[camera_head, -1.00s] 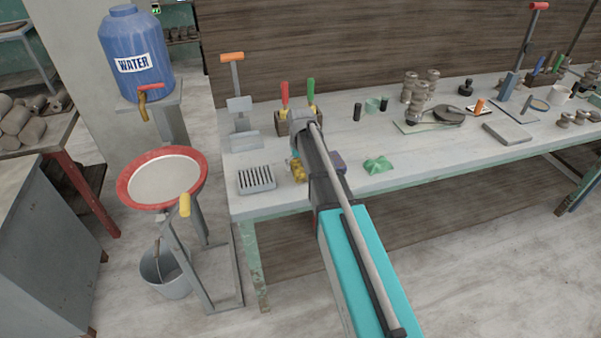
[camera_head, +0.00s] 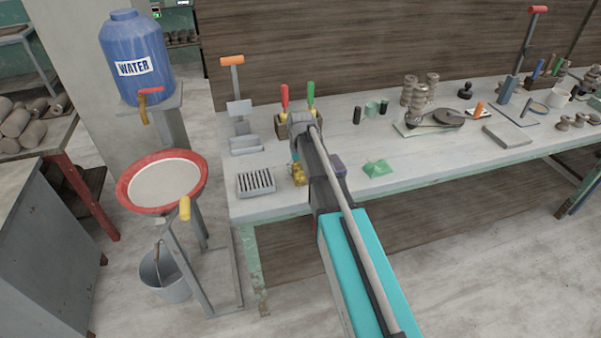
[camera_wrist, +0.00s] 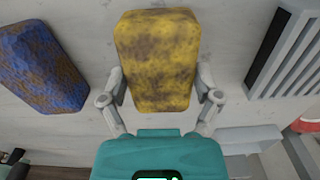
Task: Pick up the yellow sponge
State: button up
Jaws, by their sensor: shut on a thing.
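The yellow sponge (camera_wrist: 157,50), mottled with brown stains, fills the upper middle of the wrist view. My gripper (camera_wrist: 160,84) has one finger against each long side of it and is shut on it. In the head view the yellow sponge (camera_head: 299,179) shows only in part, at the left of my arm near the table's front edge. My arm hides the rest of it and most of the fingers. I cannot tell whether the sponge touches the tabletop or is slightly above it.
A blue, brown-stained sponge (camera_wrist: 40,66) lies beside it. A slotted grey block (camera_head: 256,183) is on the left, and a green piece (camera_head: 378,168) on the right. A wooden holder with red- and green-handled tools (camera_head: 284,97) stands behind. The table (camera_head: 420,165) is clear toward the front right.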

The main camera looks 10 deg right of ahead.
jog(key=shift+r, duration=0.2)
notch_tip(320, 180, up, 2)
jog(key=p, duration=0.2)
jog(key=shift+r+p, duration=0.1)
jog(key=shift+p, duration=0.2)
jog(key=s+r+p, duration=1)
jog(key=s, duration=0.4)
jog(key=shift+r, duration=0.2)
jog(key=o, duration=0.4)
jog(key=c, duration=0.5)
